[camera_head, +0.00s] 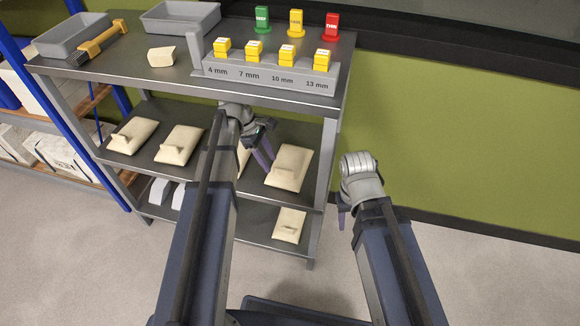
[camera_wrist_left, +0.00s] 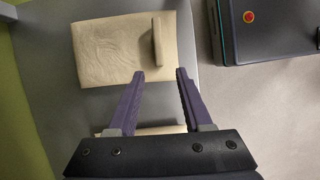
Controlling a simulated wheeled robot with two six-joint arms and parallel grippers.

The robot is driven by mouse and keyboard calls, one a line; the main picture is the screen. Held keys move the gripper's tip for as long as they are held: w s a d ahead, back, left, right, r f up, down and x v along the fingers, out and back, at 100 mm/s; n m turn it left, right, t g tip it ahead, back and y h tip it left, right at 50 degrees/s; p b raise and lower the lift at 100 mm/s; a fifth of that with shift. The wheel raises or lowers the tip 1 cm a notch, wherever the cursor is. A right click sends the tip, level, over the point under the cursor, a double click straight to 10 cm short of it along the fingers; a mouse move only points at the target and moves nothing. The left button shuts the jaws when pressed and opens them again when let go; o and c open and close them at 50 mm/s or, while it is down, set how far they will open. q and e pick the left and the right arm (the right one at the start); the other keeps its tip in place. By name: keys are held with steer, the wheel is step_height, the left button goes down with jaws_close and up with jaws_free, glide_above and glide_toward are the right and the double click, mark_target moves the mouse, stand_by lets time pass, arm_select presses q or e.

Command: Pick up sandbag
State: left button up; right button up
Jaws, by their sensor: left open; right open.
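Several cream sandbags, each with a raised tab, lie on the middle shelf: one at the left (camera_head: 133,136), one beside it (camera_head: 178,146), and one at the right (camera_head: 288,168). Another, largely hidden behind my left arm, shows as a sliver (camera_head: 243,158). A further sandbag (camera_head: 290,226) lies on the bottom shelf. My left gripper (camera_head: 264,158) is over the middle shelf, just left of the right sandbag. In the left wrist view, my left gripper (camera_wrist_left: 160,75) is open and empty; a sandbag (camera_wrist_left: 108,50) lies ahead of its fingertips. My right gripper (camera_head: 343,208) is open, outside the rack.
The grey rack's top shelf (camera_head: 140,75) carries two grey trays, a yellow-handled brush (camera_head: 100,42), a cream block (camera_head: 161,57) and a labelled holder (camera_head: 270,76) with yellow blocks. White objects (camera_head: 160,192) sit on the bottom shelf. Floor is clear at right.

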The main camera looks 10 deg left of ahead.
mark_target(283, 169)
arm_select(q)
steer(key=shift+s+d, duration=0.1)
steer(key=shift+d, duration=0.55)
steer(key=d, duration=0.2)
steer(key=shift+s+d, duration=0.2)
steer(key=shift+d, duration=0.15)
steer(key=b+x, duration=0.3)
steer(key=shift+w+a+f, duration=0.1)
steer(key=shift+a, duration=0.15)
jaws_close()
stand_by(0.4)
